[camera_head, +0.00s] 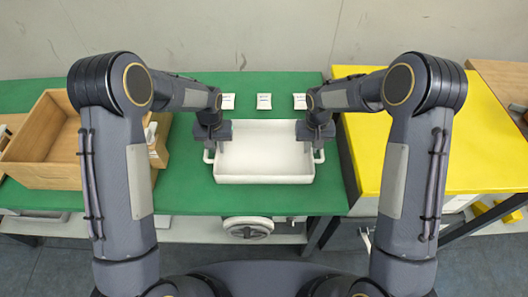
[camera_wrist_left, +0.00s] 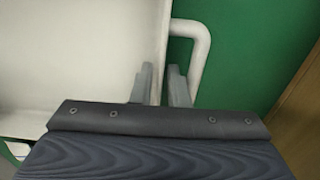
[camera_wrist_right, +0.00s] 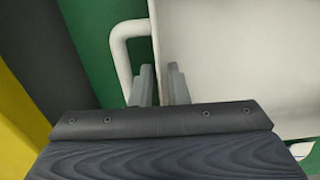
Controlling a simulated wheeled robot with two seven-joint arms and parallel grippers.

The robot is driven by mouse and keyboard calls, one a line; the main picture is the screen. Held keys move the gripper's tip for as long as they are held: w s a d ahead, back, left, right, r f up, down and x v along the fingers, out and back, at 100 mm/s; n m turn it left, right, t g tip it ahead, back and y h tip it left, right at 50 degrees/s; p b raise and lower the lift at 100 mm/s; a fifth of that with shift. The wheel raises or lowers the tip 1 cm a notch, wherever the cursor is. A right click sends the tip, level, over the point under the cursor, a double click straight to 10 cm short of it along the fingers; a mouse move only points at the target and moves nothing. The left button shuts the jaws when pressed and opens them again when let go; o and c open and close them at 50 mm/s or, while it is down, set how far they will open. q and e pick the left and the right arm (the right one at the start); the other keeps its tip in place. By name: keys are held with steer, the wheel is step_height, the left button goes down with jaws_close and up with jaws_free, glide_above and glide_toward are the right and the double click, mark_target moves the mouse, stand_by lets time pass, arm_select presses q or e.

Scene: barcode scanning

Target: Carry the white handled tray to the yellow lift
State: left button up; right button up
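The white handled tray (camera_head: 264,178) is level and empty on or just above the green table, its long sides facing me and the wall. My left gripper (camera_head: 212,140) is at its left end, and my right gripper (camera_head: 316,140) is at its right end. In the left wrist view my left gripper's fingers (camera_wrist_left: 161,86) pinch the tray's end wall, one inside and one within the handle (camera_wrist_left: 204,48). The right wrist view shows the right fingers (camera_wrist_right: 159,86) likewise around the other end wall, beside the handle (camera_wrist_right: 119,48). The yellow lift (camera_head: 440,140) stands right of the table.
A wooden box (camera_head: 45,150) stands on the left of the green table (camera_head: 190,192), with items at its right side partly hidden by my arm. Several small white packets (camera_head: 264,101) lie behind the tray. The yellow top looks clear where visible.

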arm_select(q)
jaws_close()
arm_select(e)
jaws_close()
arm_select(q)
steer(key=shift+r, duration=0.1)
arm_select(e)
steer(key=shift+r, duration=0.1)
